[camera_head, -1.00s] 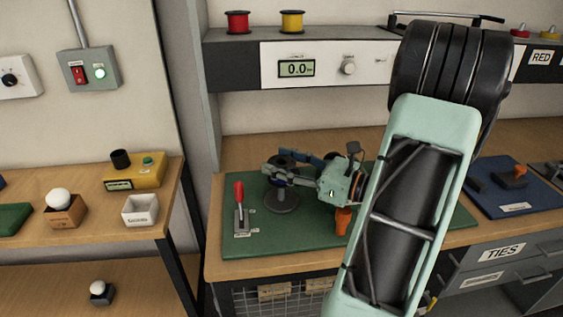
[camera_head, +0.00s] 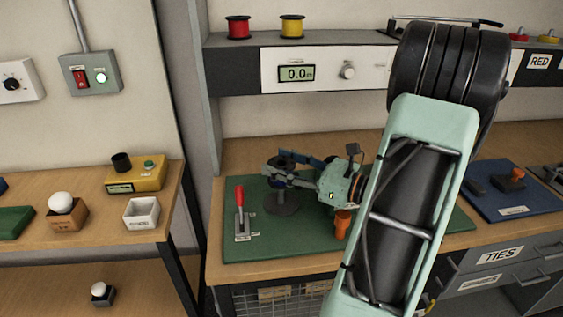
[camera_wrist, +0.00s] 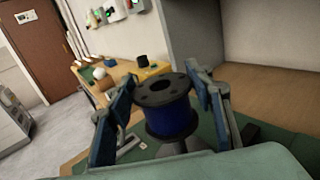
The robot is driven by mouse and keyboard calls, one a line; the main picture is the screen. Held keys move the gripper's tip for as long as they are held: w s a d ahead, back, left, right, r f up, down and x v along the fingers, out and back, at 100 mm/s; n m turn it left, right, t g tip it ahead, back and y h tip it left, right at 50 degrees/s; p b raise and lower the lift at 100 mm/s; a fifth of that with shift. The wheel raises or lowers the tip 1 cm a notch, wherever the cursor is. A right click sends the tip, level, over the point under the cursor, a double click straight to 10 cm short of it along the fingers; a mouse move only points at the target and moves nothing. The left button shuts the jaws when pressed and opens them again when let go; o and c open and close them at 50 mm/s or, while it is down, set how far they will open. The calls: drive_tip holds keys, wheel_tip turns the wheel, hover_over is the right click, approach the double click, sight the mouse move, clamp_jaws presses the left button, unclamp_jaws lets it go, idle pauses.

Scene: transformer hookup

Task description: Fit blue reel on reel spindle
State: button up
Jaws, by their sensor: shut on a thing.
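My gripper (camera_head: 290,172) is over the green mat on the bench, at the reel spindle (camera_head: 281,203), whose dark round base stands on the mat. The blue reel (camera_wrist: 170,116) has black flanges and a blue winding. In the wrist view it stands between my two blue-padded fingers, which are shut on it. In the head view the blue reel (camera_head: 280,184) is mostly hidden by the fingers and sits directly above the spindle base. A grey base shows below the reel in the wrist view. I cannot tell how far down the spindle the reel sits.
A red-handled lever (camera_head: 240,212) stands on the green mat (camera_head: 270,243) just left of the spindle. An orange piece (camera_head: 342,222) is on the right. Red (camera_head: 238,27) and yellow (camera_head: 291,26) reels stand on the shelf above. My arm hides the mat's right part.

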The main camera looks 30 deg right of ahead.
drive_tip(key=shift+f+b, duration=0.9)
drive_tip(key=shift+f, duration=0.7)
idle(1.4)
drive_tip(key=o, duration=1.6)
drive_tip(key=shift+f, duration=0.1)
drive_tip(key=shift+c, duration=0.2)
drive_tip(key=c, duration=0.3)
drive_tip(key=shift+r+p, duration=0.45)
